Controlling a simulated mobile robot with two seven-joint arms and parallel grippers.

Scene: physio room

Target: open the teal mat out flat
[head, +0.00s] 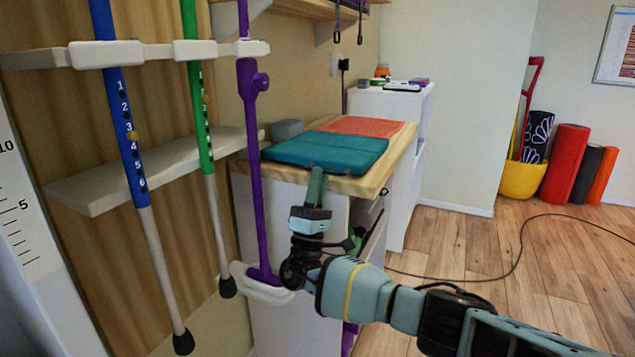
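The teal mat (325,152) lies on the wooden top of a cabinet, with a fold or seam line running across it, so it looks folded. An orange-red mat or towel (362,126) lies flat just behind it. My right gripper (314,172) is at the front edge of the teal mat, pointing away from me. Its fingertips are small and overlap the mat's edge in the picture; I cannot tell whether they touch or grip it. My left gripper is not in view.
The wooden cabinet top (372,185) has a narrow bare strip at the front right. A grey box (287,129) stands at its back left. Blue, green and purple poles (248,160) hang in a wall rack on the left, the purple one close to the cabinet. A cable (520,245) crosses the floor.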

